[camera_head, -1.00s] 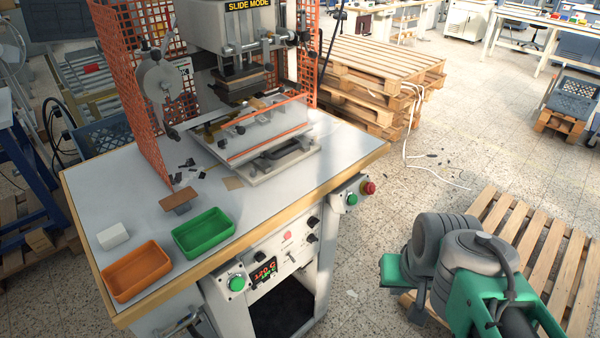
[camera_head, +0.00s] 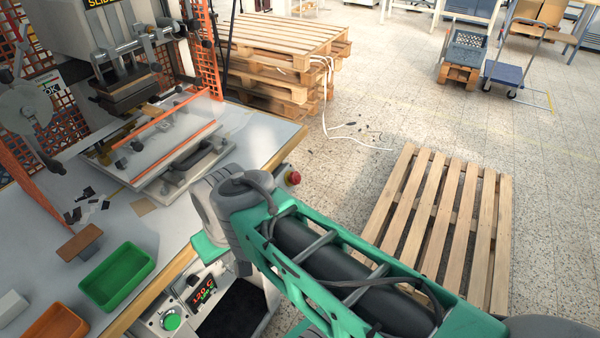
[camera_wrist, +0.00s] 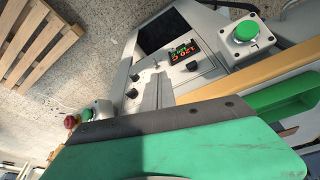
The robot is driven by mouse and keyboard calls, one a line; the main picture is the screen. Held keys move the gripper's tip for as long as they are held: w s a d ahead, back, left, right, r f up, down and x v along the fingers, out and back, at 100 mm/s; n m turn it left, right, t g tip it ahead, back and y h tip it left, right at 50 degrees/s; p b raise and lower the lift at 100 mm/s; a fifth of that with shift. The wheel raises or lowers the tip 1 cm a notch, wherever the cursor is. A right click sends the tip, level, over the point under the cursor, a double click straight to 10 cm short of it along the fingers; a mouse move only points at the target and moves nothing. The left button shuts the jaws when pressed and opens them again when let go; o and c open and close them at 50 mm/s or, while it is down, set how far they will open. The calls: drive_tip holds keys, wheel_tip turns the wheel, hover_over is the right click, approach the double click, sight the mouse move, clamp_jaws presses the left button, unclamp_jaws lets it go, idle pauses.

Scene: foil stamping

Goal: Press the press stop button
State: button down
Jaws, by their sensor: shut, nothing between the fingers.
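A red mushroom button (camera_head: 292,178) sits on the control box at the right front corner of the press table. Its box is mostly hidden behind my arm in the head view. In the wrist view the red button (camera_wrist: 70,122) is at the left, beside a green button (camera_wrist: 86,115) on the same box. My gripper (camera_head: 208,252) is shut and empty, with its green end by the table's front edge, left of and nearer than the red button. In the wrist view my gripper (camera_wrist: 150,122) fills the lower middle, apart from the button.
Another green button (camera_wrist: 245,32) sits on a front box beside the red digital display (camera_wrist: 183,52). An orange bin (camera_head: 56,322) and a green bin (camera_head: 117,277) stand on the table (camera_head: 150,225). A wooden pallet (camera_head: 445,215) lies on the floor at right.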

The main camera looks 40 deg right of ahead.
drive_tip(key=w+d+r, duration=0.2)
drive_tip(key=w+d, duration=0.3)
drive_tip(key=n+t+y, duration=0.2)
drive_tip(key=t, duration=0.1)
approach(299, 178)
drive_tip(key=s+a+r, duration=0.2)
drive_tip(key=a+r, duration=0.1)
drive_tip(key=a, duration=0.2)
drive_tip(key=s+d+r+n+t, duration=0.1)
drive_tip(key=s+d, duration=0.3)
drive_tip(key=d, duration=0.2)
drive_tip(key=shift+s+d+b, duration=0.3)
drive_tip(key=shift+s, duration=0.05)
drive_tip(key=x, duration=0.4)
drive_tip(key=w+x, duration=0.1)
drive_tip(key=x, duration=0.4)
drive_tip(key=r+x, duration=0.1)
drive_tip(key=x, duration=0.3)
drive_tip(key=shift+w+a+f+p, duration=0.1)
drive_tip(key=shift+w+a+p, duration=0.25)
drive_tip(key=shift+w, duration=0.1)
drive_tip(key=shift+f, duration=0.1)
